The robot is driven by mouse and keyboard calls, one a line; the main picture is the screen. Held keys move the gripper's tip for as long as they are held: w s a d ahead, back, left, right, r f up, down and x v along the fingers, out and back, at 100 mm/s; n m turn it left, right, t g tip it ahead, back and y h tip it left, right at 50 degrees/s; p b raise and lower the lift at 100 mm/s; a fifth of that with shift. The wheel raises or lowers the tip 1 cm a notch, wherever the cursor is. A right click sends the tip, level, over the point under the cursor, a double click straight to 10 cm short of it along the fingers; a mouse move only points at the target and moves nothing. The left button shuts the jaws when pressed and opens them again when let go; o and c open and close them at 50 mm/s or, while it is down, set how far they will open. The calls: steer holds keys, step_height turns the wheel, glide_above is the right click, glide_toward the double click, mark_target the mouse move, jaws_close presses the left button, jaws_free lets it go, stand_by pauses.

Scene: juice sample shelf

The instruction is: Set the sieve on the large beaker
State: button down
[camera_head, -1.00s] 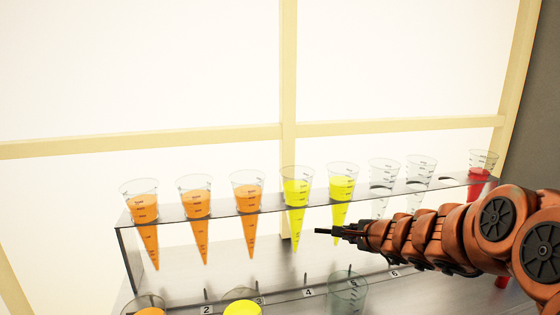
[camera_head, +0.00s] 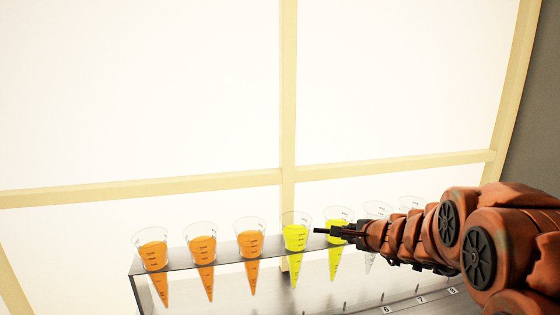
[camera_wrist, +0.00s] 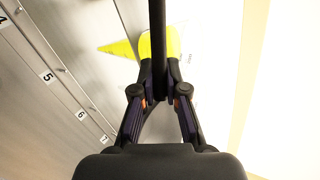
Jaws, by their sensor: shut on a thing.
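My gripper (camera_head: 342,232) is at the right middle of the head view, level with the row of cones. In the wrist view my gripper (camera_wrist: 160,75) has its fingers closed together on a thin dark bar (camera_wrist: 157,30), which runs up and out of the top of the picture. The bar also shows in the head view (camera_head: 322,231) as a short dark tip pointing left. It may be the sieve's handle, but no bowl or mesh is visible, so I cannot tell. The large beaker is not in view now.
A metal rack (camera_head: 165,270) holds several cones: orange ones (camera_head: 250,245), yellow ones (camera_head: 296,238) and clear ones (camera_head: 376,210). A yellow cone (camera_wrist: 158,44) is behind my gripper in the wrist view. The arm hides the rack's right end. Numbered slots (camera_head: 421,300) line the shelf.

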step_height(320, 180, up, 3)
steer(key=shift+f+p, duration=0.2)
steer(key=shift+p, duration=0.65)
steer(key=shift+s+a+f+m+h, duration=0.1)
steer(key=shift+s+f+m+h, duration=0.1)
steer(key=shift+f+m+h, duration=0.7)
steer(key=shift+f+m+t+h, duration=0.3)
steer(key=shift+m+h, duration=0.5)
steer(key=shift+r+m+h, duration=0.1)
steer(key=shift+m+h, duration=0.5)
steer(key=shift+d+r, duration=0.15)
steer(key=shift+d, duration=0.05)
steer(key=shift+w+r+m+h, duration=0.1)
steer(key=shift+r+m+h, duration=0.05)
steer(key=shift+m+h, duration=0.25)
steer(key=shift+a+r+m+h, duration=0.15)
steer(key=shift+r+m+h, duration=0.45)
steer(key=shift+r+m, duration=0.1)
